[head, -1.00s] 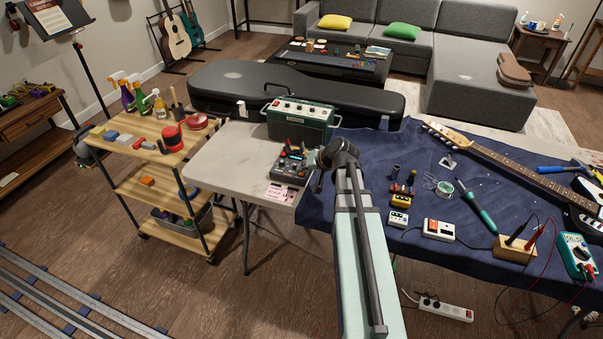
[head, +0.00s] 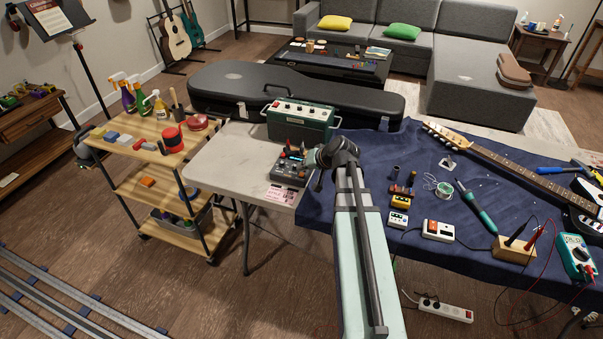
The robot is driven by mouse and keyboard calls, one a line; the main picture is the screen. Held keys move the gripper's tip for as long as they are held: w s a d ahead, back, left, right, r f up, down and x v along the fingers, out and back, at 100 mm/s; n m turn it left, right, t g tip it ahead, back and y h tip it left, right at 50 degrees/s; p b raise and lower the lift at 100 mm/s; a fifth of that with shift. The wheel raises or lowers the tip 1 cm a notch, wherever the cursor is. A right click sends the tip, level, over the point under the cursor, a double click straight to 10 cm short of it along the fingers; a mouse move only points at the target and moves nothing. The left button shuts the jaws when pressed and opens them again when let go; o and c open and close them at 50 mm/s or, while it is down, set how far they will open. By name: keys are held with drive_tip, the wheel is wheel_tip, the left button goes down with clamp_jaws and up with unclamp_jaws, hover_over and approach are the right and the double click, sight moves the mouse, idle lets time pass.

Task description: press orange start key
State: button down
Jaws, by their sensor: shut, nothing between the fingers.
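A dark control box (head: 290,168) with several small coloured keys and knobs stands on the pale end of the table, in front of the green amplifier. Small orange and red spots show on its top, but I cannot tell which one is the orange start key. My gripper (head: 313,161) is at the right edge of this box, at the end of my arm. It is shut and holds nothing. Its fingertips are small and partly hidden by my wrist, so I cannot tell whether they touch a key.
The green amplifier (head: 300,120) stands close behind the box. A pink card (head: 281,195) lies in front of it. To the right, the blue cloth (head: 400,150) carries small pedals, tools and a guitar (head: 505,162). A wooden cart (head: 150,130) stands to the left.

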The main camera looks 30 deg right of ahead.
sight(303, 174)
drive_tip(key=shift+r+p, duration=1.7)
drive_tip(key=shift+r, duration=1.25)
